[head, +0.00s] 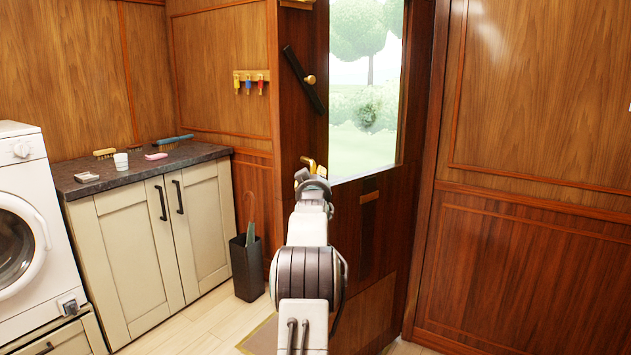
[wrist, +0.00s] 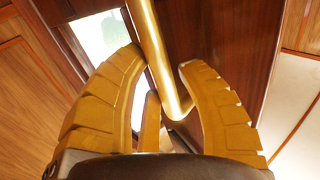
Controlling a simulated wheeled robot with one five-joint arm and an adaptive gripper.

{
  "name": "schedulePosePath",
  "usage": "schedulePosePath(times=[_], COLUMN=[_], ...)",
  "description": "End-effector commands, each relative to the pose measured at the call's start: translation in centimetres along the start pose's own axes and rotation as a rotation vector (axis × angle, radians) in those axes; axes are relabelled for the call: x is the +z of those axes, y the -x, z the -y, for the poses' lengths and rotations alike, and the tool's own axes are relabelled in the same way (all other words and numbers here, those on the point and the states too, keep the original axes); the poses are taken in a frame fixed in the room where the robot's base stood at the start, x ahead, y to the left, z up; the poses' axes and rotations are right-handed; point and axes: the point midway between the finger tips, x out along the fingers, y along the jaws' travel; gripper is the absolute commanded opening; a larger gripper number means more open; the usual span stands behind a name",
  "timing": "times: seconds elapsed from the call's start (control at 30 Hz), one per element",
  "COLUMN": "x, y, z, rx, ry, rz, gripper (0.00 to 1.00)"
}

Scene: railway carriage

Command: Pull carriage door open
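The carriage door (head: 375,230) is dark wood with a tall window (head: 362,90) and stands in the middle of the head view. I cannot tell whether it is ajar. Its brass handle (head: 308,162) is mostly hidden behind my gripper (head: 313,180) in the head view. The fingers are apart, with a gap between the bar and the right finger. Contact with the left finger is unclear.
A dark diagonal bar with a brass knob (head: 303,80) is above the handle. At left stand a cream cabinet (head: 125,250) with small items on top, a washing machine (head: 20,210) and a black umbrella bin (head: 246,267). Wood panelling (head: 530,240) fills the right.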

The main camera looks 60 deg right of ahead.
Motion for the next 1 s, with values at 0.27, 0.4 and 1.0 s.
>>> schedulePosePath(times=[0.27,0.4,1.0], x=[-0.1,-0.1,-0.2], y=[0.0,0.0,4.1], z=[0.0,-0.1,0.0], rx=[0.001,0.001,0.001], ry=[0.000,0.000,0.000], rz=[-0.003,-0.003,-0.002], gripper=[0.53,0.53,0.53])
